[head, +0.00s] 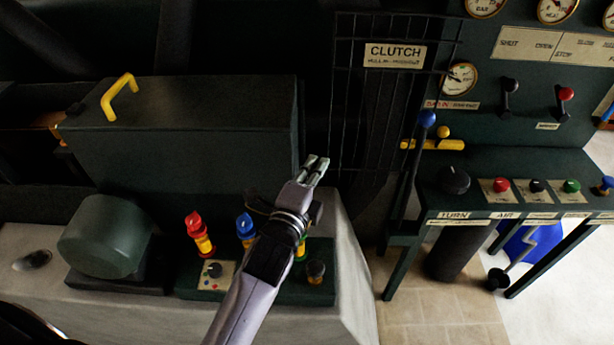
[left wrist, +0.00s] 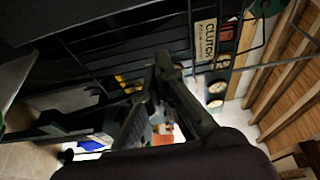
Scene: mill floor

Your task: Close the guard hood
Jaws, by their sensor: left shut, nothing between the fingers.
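The guard hood (head: 190,130) is a large dark green box cover with a yellow handle (head: 119,97) on its left end. It stands over the machine at the left of the head view; whether it is fully down cannot be told. My left gripper (head: 318,167) is shut and empty, just off the hood's right end, with a small gap seen in the picture. In the left wrist view its fingers (left wrist: 158,85) are together, pointing toward the dark cage bars. The yellow handle is far to the left of the gripper. My right gripper is not in view.
A motor (head: 105,237) and red, blue and yellow switches (head: 199,233) sit below the hood on a pale plinth. A wire cage with a CLUTCH sign (head: 394,55) stands right of the gripper. A blue-knobbed lever (head: 427,119) and control desk (head: 520,190) are farther right.

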